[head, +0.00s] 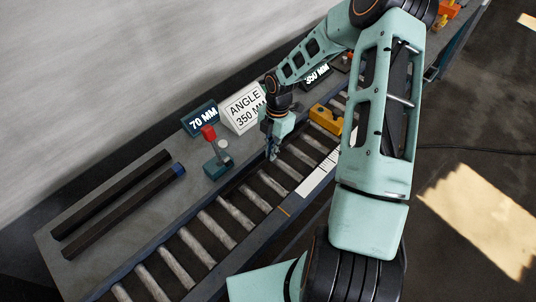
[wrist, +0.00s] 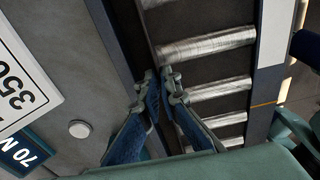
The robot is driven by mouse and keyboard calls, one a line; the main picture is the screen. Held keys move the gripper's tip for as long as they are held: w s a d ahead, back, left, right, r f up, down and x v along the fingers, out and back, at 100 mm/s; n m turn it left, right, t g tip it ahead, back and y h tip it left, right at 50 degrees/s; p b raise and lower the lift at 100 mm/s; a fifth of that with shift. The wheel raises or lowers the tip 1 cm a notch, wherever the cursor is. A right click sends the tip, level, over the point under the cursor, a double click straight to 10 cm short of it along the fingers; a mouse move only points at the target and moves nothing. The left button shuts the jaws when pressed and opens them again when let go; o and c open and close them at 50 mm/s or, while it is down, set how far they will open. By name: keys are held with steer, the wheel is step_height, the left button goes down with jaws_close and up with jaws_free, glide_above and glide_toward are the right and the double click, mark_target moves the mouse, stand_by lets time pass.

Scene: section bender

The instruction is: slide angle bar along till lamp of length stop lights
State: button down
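My gripper (head: 273,155) points down at the left edge of the roller track. In the wrist view its two blue-grey fingertips (wrist: 161,82) are close together, with a thin dark edge between them. That edge belongs to a long dark strip (wrist: 147,40), which looks like the angle bar and runs along the rail side of the rollers; its ends are hidden.
Two dark bars (head: 110,195) lie on the bench at left. Signs reading 70 MM (head: 203,119), ANGLE 350 MM (head: 245,106) and 350 MM (head: 317,77) stand along the back. A yellow block (head: 325,119) sits across the track beyond my gripper. The near rollers (head: 218,223) are clear.

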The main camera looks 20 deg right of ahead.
steer(key=shift+w+d, duration=0.4)
steer(key=shift+d, duration=0.25)
steer(key=shift+w+d, duration=0.35)
steer(key=shift+d, duration=0.25)
steer(key=c, duration=2.1)
jaws_free()
